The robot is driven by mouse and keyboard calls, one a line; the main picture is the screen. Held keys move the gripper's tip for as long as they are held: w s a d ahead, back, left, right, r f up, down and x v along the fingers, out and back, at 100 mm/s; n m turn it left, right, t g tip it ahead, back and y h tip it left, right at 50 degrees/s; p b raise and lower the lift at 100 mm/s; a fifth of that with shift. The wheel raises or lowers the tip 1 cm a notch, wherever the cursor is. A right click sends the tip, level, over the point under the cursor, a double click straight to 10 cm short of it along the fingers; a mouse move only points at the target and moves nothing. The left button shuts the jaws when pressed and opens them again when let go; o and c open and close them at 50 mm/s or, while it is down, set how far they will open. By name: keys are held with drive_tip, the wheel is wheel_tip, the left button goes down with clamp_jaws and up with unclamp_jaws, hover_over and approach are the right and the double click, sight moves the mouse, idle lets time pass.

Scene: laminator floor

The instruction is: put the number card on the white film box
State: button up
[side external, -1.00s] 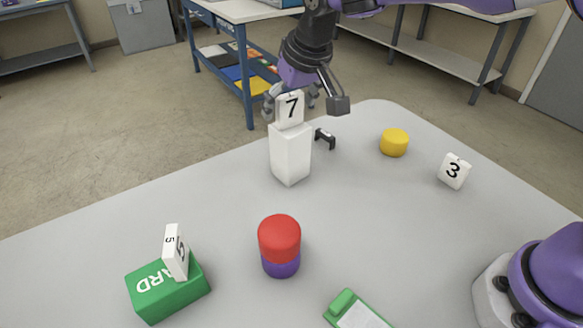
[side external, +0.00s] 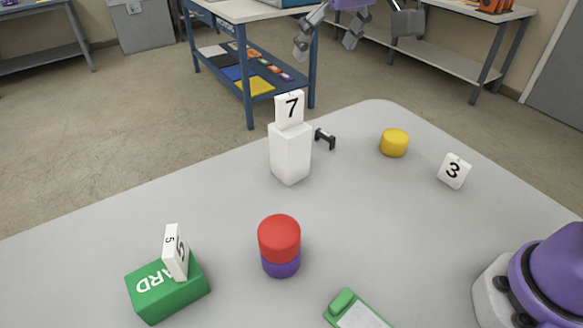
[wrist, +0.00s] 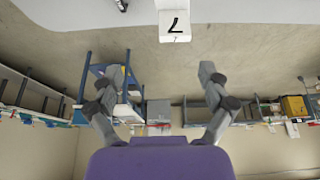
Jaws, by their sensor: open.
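A white number card with a black 7 (side external: 290,108) stands upright on top of the tall white box (side external: 291,156) near the table's far edge. The 7 card also shows at the top of the wrist view (wrist: 175,27). Another card with a 3 (side external: 454,171) stands on the table at the right. A card with a 5 (side external: 176,252) stands on the green box (side external: 167,290) at the front left. My gripper (side external: 326,40) is open and empty, up beyond the far edge and apart from the 7 card. Its spread fingers show in the wrist view (wrist: 157,100).
A red cylinder (side external: 279,236) sits on a purple one (side external: 281,266) mid-table. A yellow cylinder (side external: 394,142) and a small dark handle-like piece (side external: 325,139) lie at the back. A green clipboard (side external: 358,310) is at the front. Bare table lies between them.

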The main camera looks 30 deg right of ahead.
drive_tip(key=s+d+f, duration=0.4)
drive_tip(key=s+d, duration=0.1)
drive_tip(key=s, duration=0.3)
drive_tip(key=s+d+f, duration=0.4)
drive_tip(key=s+d, duration=0.1)
drive_tip(key=s, duration=0.3)
drive_tip(key=shift+s+t, duration=0.3)
drive_tip(key=shift+t, duration=0.1)
